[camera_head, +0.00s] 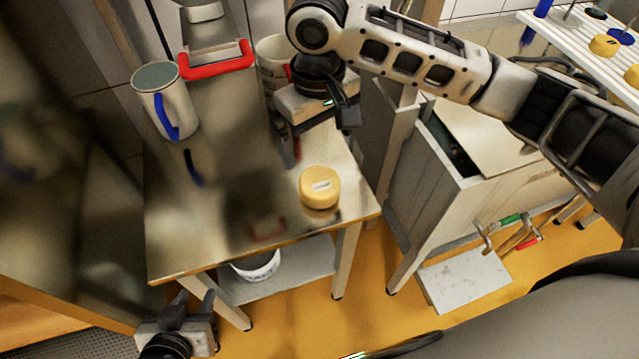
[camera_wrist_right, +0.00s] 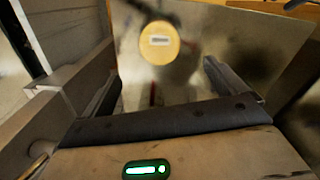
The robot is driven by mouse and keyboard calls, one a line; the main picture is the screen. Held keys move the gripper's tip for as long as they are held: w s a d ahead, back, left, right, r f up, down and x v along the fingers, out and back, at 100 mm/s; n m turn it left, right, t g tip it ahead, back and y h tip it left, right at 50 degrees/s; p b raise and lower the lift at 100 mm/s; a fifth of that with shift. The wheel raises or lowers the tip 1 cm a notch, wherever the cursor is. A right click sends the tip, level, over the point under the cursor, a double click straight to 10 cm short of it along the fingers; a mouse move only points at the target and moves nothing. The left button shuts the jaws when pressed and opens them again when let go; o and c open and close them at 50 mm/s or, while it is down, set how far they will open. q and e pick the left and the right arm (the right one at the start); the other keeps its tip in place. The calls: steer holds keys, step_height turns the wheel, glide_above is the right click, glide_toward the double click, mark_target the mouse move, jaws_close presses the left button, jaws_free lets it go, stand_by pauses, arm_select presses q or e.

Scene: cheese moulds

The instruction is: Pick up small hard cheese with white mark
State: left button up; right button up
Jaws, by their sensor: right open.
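The small hard cheese (camera_head: 320,188) is a round yellow block with a white mark on top. It sits on the metal table (camera_head: 215,225) near the table's right front corner. It also shows between the finger lines in the right wrist view (camera_wrist_right: 159,44), beyond the fingertips. My right gripper (camera_head: 322,128) is open and empty, above and behind the cheese and apart from it. My left gripper (camera_head: 193,299) is low at the bottom left, in front of the table, with its fingers apart and nothing between them.
A white jug with a blue handle (camera_head: 168,103) stands at the table's back left. A red-handled container (camera_head: 215,62) and a pale vessel (camera_head: 270,62) are at the back. A white bucket (camera_head: 257,266) is on the lower shelf. A cabinet (camera_head: 450,200) stands to the right.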

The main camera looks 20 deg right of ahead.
mark_target(320, 182)
step_height(320, 182, down, 7)
steer(key=shift+f, duration=0.1)
steer(key=shift+s+d+f, duration=0.1)
steer(key=shift+f, duration=2.55)
steer(key=c, duration=1)
